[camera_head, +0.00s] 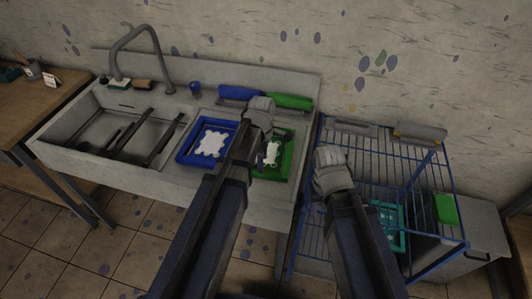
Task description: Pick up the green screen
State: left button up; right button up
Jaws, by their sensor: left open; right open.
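The green screen (288,163) is a green frame with a white patch, lying flat on the right part of the sink counter. My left gripper (269,147) is open over its left and upper part, and my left arm hides its left side. I cannot tell whether the fingers touch the frame. My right gripper (331,172) is to the right of the green screen, by the left side of the blue wire rack. Its fingers are mostly hidden behind the wrist. Nothing shows in its grasp.
A blue screen (184,155) lies just left of the green one. Blue (234,92) and green (290,101) long-shaped items lie along the counter's back. The sink basin (90,123) is at left. The blue wire rack (375,145) at right holds a teal frame (402,216).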

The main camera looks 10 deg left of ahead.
pick_arm(q)
jog(key=f+b, duration=0.5)
jog(key=shift+s+a+f, duration=0.15)
jog(key=shift+s+a, duration=0.15)
jog(key=shift+a, duration=0.05)
grip_shut()
dwell(0.5)
